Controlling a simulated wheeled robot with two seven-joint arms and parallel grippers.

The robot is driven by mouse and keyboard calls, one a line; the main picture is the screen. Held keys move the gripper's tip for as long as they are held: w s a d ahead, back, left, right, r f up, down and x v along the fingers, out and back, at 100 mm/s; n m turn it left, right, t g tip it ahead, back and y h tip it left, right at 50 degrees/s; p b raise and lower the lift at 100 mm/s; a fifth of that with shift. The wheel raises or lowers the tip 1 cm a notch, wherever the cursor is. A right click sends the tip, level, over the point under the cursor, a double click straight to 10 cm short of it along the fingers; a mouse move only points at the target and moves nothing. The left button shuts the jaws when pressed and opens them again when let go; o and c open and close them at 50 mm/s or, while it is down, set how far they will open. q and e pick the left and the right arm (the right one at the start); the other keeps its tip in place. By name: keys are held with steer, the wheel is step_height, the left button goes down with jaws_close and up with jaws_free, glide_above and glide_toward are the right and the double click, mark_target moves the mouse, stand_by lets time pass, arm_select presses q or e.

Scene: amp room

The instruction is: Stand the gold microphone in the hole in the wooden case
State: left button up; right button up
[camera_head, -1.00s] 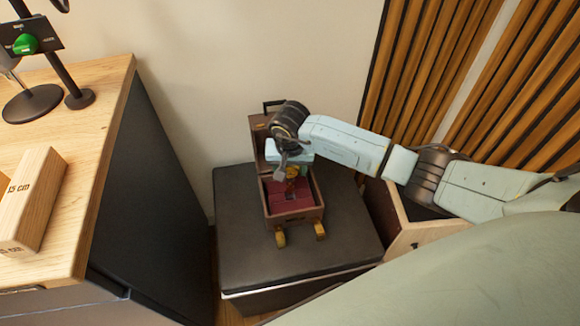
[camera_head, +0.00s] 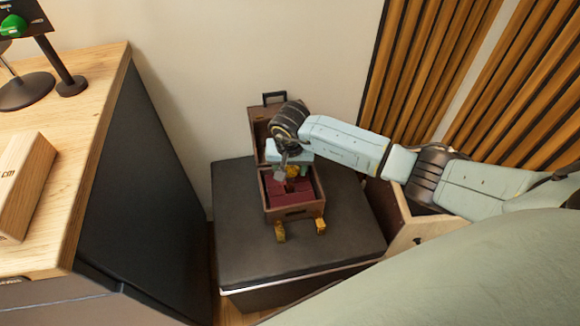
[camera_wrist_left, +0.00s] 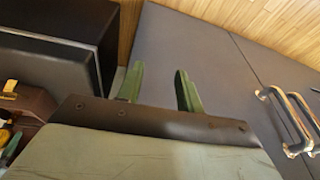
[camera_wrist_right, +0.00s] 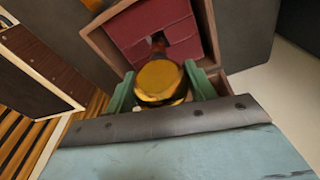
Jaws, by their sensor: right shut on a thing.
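The wooden case (camera_head: 298,212) stands open on a dark padded box, its lid raised at the back. Its red lining (camera_wrist_right: 150,22) shows in the right wrist view, with a dark hole (camera_wrist_right: 176,38) in it. My right gripper (camera_head: 291,180) is over the case, shut on the gold microphone (camera_wrist_right: 160,80). The microphone's round gold head sits between the green fingers and its darker end points toward the lining by the hole. I cannot tell whether that end is inside the hole. My left gripper (camera_wrist_left: 160,88) is open and empty, away from the case.
The dark padded box (camera_head: 245,255) bears the case, whose gold front latches hang down. A wooden desk (camera_head: 95,110) with a wooden block (camera_head: 22,185) and a stand base (camera_head: 25,92) is at left. A wooden bin (camera_head: 405,235) stands right of the padded box.

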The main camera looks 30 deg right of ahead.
steer(key=shift+f, duration=0.3)
steer(key=shift+f+b, duration=0.75)
steer(key=shift+b, duration=0.1)
arm_select(q)
step_height(320, 180, up, 6)
steer(key=w+d+t, duration=0.1)
steer(key=d+t, duration=0.1)
steer(key=shift+w+h+b, duration=0.15)
steer(key=shift+h+b, duration=0.25)
arm_select(e)
steer(key=shift+f, duration=0.45)
arm_select(q)
steer(key=shift+f, duration=0.1)
arm_select(e)
steer(key=o, duration=1.2)
steer(key=shift+o, duration=0.2)
